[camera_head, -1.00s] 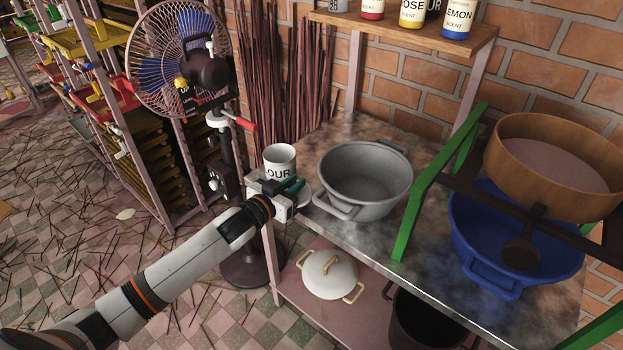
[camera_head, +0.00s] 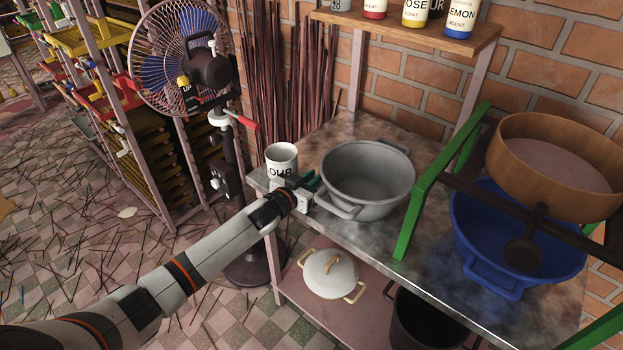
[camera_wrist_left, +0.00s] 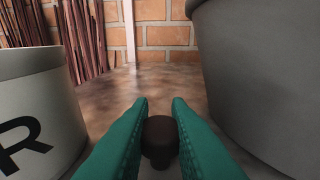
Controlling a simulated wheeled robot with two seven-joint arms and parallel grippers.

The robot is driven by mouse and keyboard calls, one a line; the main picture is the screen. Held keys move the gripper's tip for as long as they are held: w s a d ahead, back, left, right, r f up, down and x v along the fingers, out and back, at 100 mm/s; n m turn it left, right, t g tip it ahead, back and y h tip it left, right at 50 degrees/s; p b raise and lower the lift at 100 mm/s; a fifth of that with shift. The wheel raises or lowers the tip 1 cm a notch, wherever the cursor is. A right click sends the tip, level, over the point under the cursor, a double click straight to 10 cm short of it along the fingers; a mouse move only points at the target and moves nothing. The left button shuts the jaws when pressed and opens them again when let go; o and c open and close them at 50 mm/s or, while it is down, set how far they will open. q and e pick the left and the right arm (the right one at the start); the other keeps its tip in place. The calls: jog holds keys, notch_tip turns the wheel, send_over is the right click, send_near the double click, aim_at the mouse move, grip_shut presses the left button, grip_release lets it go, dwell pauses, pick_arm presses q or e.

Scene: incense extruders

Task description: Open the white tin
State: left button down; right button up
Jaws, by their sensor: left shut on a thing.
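The white tin (camera_head: 281,161) stands upright at the left end of the metal table, with black letters "OUR" showing. Its top looks open, with no lid seen on it. In the left wrist view the tin (camera_wrist_left: 35,115) is at the left edge. My left gripper (camera_head: 313,182) is between the tin and the grey pot, apart from the tin. Its teal fingers (camera_wrist_left: 159,104) are shut on a dark brown knob (camera_wrist_left: 160,140). What is under the knob is hidden in both views. My right gripper is not in view.
The grey pot (camera_head: 368,188) stands close on the right of my left gripper. Farther right are a green frame (camera_head: 430,195) and a blue basin (camera_head: 500,250). A fan (camera_head: 190,65) stands left of the table. The tabletop (camera_head: 345,137) behind the tin is bare.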

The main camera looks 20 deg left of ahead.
pick_arm(q)
jog(key=c, duration=1.3)
grip_release()
jog(key=shift+f, duration=0.15)
jog(key=shift+c, duration=0.2)
jog(key=shift+s, duration=0.15)
jog(key=v, duration=1.2)
